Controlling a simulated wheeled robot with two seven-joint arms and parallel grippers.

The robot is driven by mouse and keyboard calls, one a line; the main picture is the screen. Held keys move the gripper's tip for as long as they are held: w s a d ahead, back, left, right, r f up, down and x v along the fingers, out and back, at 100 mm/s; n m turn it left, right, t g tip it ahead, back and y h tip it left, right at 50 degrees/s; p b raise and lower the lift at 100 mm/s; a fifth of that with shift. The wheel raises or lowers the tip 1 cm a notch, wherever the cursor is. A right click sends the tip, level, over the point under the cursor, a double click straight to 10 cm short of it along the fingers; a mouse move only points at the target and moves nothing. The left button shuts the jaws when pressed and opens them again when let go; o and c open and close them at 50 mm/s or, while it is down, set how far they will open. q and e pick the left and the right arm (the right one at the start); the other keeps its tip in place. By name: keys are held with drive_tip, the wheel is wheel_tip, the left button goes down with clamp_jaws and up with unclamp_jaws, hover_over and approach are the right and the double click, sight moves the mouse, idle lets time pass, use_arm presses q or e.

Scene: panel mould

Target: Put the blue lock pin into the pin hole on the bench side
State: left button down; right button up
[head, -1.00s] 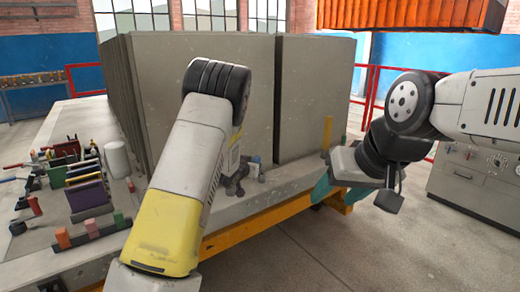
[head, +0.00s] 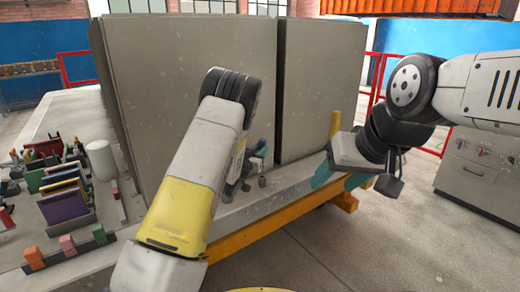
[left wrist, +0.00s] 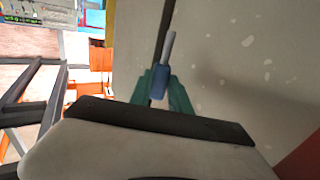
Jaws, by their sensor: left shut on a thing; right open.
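The blue lock pin (left wrist: 159,83) shows in the left wrist view, with a pale grey rod end pointing up the picture. The teal fingers of my left gripper (left wrist: 163,92) are shut on its blue part. In the head view my left forearm hides most of that gripper; a small blue part (head: 260,147) shows beside it, and I cannot tell whether it is the pin. My right gripper (head: 326,174) is open at the bench's front edge, right of the panel gap. I cannot make out the pin hole on the bench side (head: 290,193).
Tall concrete panels (head: 322,85) stand on the bench, with a narrow gap between them. A rack of coloured plates (head: 66,200) and a white cylinder (head: 101,160) are at left. A grey cabinet (head: 480,170) stands at right. The floor in front is clear.

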use_arm(q)
drive_tip(key=shift+a, duration=0.1)
drive_tip(key=shift+f, duration=2.9)
drive_tip(key=shift+f, duration=2.6)
drive_tip(key=shift+r, duration=2.3)
drive_tip(key=shift+f, duration=0.15)
